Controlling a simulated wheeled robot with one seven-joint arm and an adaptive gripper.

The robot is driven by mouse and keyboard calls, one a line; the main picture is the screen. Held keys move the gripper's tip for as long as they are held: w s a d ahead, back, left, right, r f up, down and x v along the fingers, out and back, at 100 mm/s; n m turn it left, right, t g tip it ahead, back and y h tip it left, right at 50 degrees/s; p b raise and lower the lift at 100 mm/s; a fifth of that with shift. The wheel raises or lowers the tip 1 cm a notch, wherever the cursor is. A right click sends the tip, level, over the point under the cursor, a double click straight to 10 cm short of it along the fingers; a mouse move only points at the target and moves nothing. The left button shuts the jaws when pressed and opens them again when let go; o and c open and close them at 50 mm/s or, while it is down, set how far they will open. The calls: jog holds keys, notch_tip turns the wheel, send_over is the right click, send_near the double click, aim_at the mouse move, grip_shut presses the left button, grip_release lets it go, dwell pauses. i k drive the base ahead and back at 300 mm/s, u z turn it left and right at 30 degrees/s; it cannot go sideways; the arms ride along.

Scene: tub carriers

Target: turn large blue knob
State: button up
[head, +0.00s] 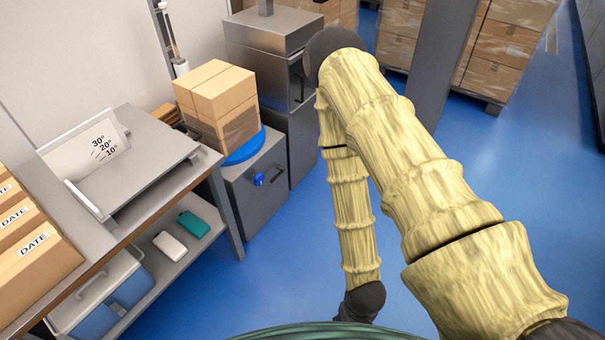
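A small blue knob (258,179) is on the front face of a low grey metal cabinet (262,203), below a round blue disc (246,149) on its top. A small dark handle or lever shows just right of the knob. The knob is small in the picture, so its turned angle is hard to tell. My arm, in a pale yellow ribbed sleeve, crosses the right half of the head view and bends down toward the floor. No contact between my arm and the knob shows.
Wrapped cardboard boxes (214,98) sit on the blue disc. A taller grey cabinet (272,50) stands behind. A workbench (165,165) with a tilted plate and lower shelf is at left. Pallets of cartons (500,45) and a grey post (436,60) stand at back. Blue floor (300,240) is open before the cabinet.

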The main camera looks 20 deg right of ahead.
aim_at(258, 179)
jog(key=z, duration=0.25)
jog(key=k, duration=0.5)
jog(key=z, duration=1.05)
jog(key=i, duration=0.9)
jog(key=u, duration=1.85)
